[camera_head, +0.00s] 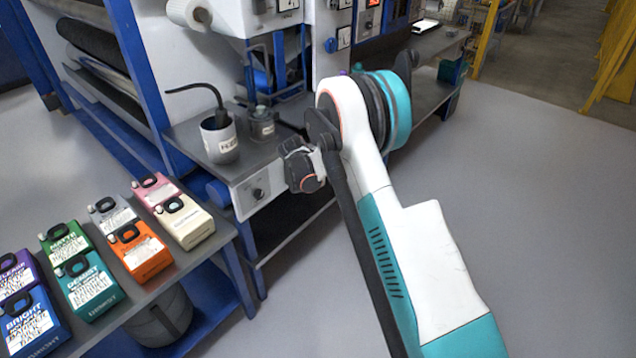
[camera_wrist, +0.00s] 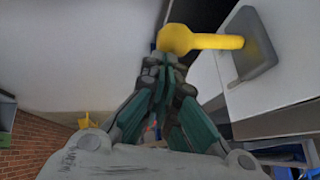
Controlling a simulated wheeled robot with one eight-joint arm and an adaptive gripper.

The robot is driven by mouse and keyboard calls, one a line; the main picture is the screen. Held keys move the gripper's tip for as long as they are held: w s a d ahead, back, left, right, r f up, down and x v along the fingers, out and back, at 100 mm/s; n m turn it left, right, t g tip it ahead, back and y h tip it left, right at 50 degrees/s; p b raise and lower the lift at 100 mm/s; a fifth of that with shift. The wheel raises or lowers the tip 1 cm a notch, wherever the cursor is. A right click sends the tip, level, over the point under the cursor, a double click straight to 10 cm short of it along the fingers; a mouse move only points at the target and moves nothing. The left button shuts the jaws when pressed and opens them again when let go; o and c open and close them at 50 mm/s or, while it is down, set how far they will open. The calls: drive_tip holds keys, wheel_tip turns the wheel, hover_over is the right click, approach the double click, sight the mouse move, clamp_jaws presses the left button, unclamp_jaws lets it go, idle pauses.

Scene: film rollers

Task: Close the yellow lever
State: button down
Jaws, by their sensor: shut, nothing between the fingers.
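The yellow lever (camera_wrist: 205,42) shows in the wrist view at the upper middle. It has a rounded knob at its left end and runs to the right, to a grey plate (camera_wrist: 250,40) on a white panel. My gripper (camera_wrist: 168,62) is shut and empty, with its fingertips just below the knob. I cannot tell whether they touch it. In the head view the lever is not visible, and my arm hides my fingertips.
In the head view, a grey counter (camera_head: 185,135) holds a white cup (camera_head: 218,135) and a small jar (camera_head: 262,122). The floor (camera_head: 530,220) at right is clear.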

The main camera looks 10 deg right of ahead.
wheel_tip(320, 180, down, 6)
drive_tip(key=b, duration=0.2)
drive_tip(key=shift+s+d, duration=0.3)
drive_tip(key=shift+f, duration=0.15)
idle(0.5)
